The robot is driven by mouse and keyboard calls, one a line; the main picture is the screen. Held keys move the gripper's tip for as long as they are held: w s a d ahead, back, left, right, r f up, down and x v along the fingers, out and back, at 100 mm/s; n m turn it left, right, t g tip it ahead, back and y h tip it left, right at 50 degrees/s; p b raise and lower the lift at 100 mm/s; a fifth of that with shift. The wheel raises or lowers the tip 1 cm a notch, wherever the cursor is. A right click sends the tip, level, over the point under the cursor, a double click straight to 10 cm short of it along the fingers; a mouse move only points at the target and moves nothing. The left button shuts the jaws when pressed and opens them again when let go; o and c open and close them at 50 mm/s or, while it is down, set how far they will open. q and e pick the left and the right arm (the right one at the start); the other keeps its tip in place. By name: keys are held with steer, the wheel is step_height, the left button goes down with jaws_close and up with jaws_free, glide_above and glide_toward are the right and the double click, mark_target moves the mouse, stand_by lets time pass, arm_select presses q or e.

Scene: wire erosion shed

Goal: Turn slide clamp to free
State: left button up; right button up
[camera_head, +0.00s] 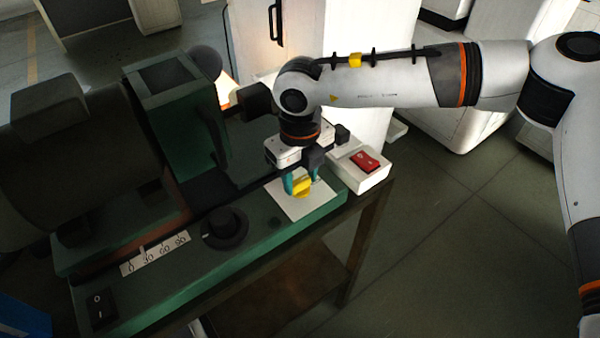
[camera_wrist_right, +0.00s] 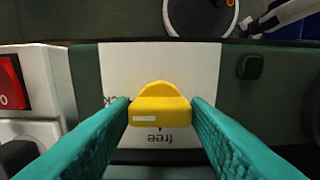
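The slide clamp is a yellow knob (camera_wrist_right: 160,104) on a white label plate (camera_wrist_right: 160,62) in the right wrist view. A short white mark shows on its left side. The word "free" reads upside down just below the knob; other lettering at the plate's left is partly hidden by a finger. The knob (camera_head: 302,187) also shows in the head view, at the right end of the green machine bed. My right gripper (camera_head: 301,184) points down over it, its teal fingers (camera_wrist_right: 160,108) on both sides and apparently touching it. My left gripper is not in view.
A white box with a red switch (camera_head: 365,162) stands close right of the gripper. A black round dial (camera_head: 225,228), a numbered scale (camera_head: 155,253) and a black rocker switch (camera_head: 101,306) sit along the green bed (camera_head: 170,285).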

steer(key=c, duration=0.5)
steer(key=shift+f+n+b, duration=0.2)
steer(key=shift+n+b, duration=0.4)
steer(key=shift+b, duration=0.45)
steer(key=n+b, duration=0.4)
steer(key=shift+b, duration=0.4)
steer(key=n+b, duration=0.2)
steer(key=shift+n, duration=0.4)
steer(key=n+b, duration=0.2)
steer(key=n, duration=0.2)
steer(key=shift+r+n+b, duration=0.1)
steer(key=shift+n+b, duration=0.2)
steer(key=shift+b, duration=0.1)
steer(key=shift+n+b, duration=0.45)
steer(key=shift+n, duration=0.75)
steer(key=shift+r+n+b, duration=0.1)
steer(key=shift+n+b, duration=0.25)
steer(key=shift+n, duration=1.15)
steer(key=o, duration=1)
